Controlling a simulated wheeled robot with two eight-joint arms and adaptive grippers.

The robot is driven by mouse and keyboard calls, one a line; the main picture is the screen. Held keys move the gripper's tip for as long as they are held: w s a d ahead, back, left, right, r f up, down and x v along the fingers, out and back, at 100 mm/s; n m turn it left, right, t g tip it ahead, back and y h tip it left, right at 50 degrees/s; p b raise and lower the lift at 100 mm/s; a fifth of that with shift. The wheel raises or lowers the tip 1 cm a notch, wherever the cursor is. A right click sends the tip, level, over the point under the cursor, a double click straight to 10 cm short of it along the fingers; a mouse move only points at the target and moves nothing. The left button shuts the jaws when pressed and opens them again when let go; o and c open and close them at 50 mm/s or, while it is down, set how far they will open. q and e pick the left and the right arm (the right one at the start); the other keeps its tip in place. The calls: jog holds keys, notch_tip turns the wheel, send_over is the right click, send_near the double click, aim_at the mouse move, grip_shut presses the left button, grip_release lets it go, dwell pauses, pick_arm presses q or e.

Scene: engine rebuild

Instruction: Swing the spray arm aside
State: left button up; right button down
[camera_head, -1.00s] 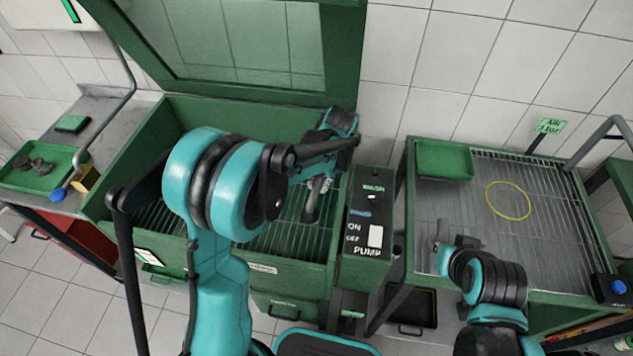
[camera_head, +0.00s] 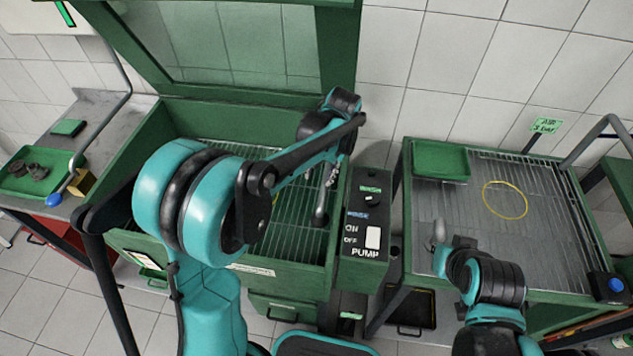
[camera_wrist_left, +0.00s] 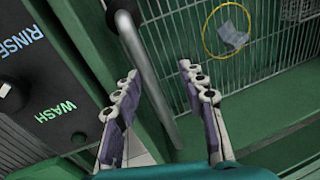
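The spray arm is a grey metal tube (camera_head: 321,206) inside the green washer, near its right wall beside the control panel. In the left wrist view the tube (camera_wrist_left: 146,70) runs between the two fingers of my left gripper (camera_wrist_left: 158,72), with gaps on both sides; I cannot tell how deep it sits between them. That gripper is open. In the head view my left gripper (camera_head: 332,174) is small and partly hidden by its own arm. My right gripper (camera_head: 440,238) hangs over the front left of the right-hand bench; its finger opening is unclear.
The control panel (camera_head: 368,215) stands just right of the washer. The washer's raised lid (camera_head: 235,45) is behind. A yellow ring (camera_wrist_left: 228,32) lies on the washer's rack. The right-hand bench holds a green tray (camera_head: 441,160) and another yellow ring (camera_head: 505,200).

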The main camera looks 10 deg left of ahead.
pick_arm(q)
notch_tip(320, 180, up, 6)
jog(key=d, duration=0.1)
jog(key=shift+d, duration=0.1)
dwell(0.6)
jog(key=s+a+t+h, duration=0.1)
jog(key=s+a+t, duration=0.2)
jog(key=s, duration=0.6)
jog(key=s+a+t+h, duration=0.1)
jog(key=s+a+t, duration=0.2)
jog(key=s, duration=0.7)
jog(key=shift+a+n+t, duration=0.3)
jog(key=shift+n+t, duration=0.1)
jog(key=shift+t, duration=0.1)
